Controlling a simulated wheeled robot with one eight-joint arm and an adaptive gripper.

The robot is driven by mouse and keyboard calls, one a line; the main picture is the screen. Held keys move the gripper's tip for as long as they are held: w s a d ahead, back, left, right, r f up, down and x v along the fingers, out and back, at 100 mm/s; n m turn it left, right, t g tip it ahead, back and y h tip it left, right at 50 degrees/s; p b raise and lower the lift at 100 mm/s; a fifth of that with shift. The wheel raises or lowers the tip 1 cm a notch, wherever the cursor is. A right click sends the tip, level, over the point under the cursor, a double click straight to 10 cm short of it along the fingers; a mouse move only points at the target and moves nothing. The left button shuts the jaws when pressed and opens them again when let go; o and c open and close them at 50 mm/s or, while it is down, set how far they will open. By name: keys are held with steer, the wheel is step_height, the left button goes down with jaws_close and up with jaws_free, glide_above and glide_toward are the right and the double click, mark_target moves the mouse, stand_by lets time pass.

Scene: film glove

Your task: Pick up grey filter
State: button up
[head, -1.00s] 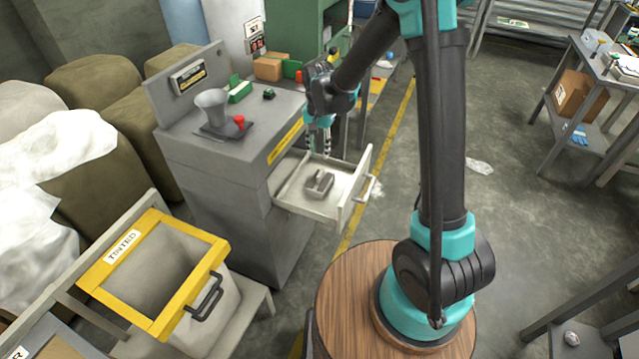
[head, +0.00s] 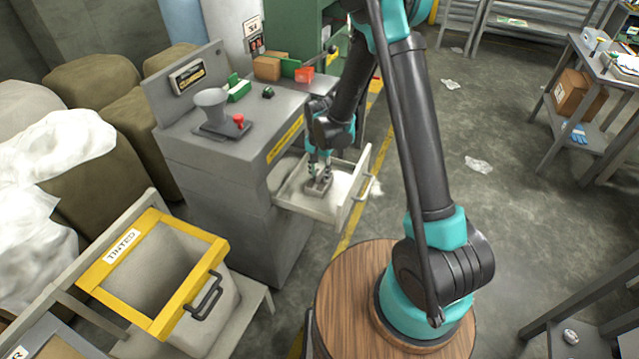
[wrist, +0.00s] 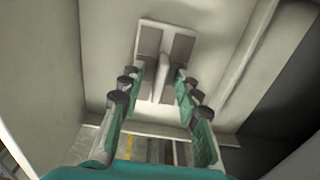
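The grey filter (head: 318,188), a small block with a raised middle ridge, lies in the open pale drawer (head: 345,207). In the wrist view the filter (wrist: 152,40) shows a light frame, darker grey panels and the upright ridge between them. My gripper (head: 320,165) points down into the drawer, right over the filter. In the wrist view my gripper (wrist: 160,85) is open, with one finger on each side of the ridge and gaps visible. How far the fingertips are above the filter is hard to tell.
The drawer walls stand close around my gripper. The grey cabinet (head: 225,190) bears a funnel-like cup (head: 211,103), a red knob (head: 238,120) and small boxes. A yellow-framed bin (head: 160,270) marked TINTED stands at the lower left.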

jaws_close()
stand_by(0.5)
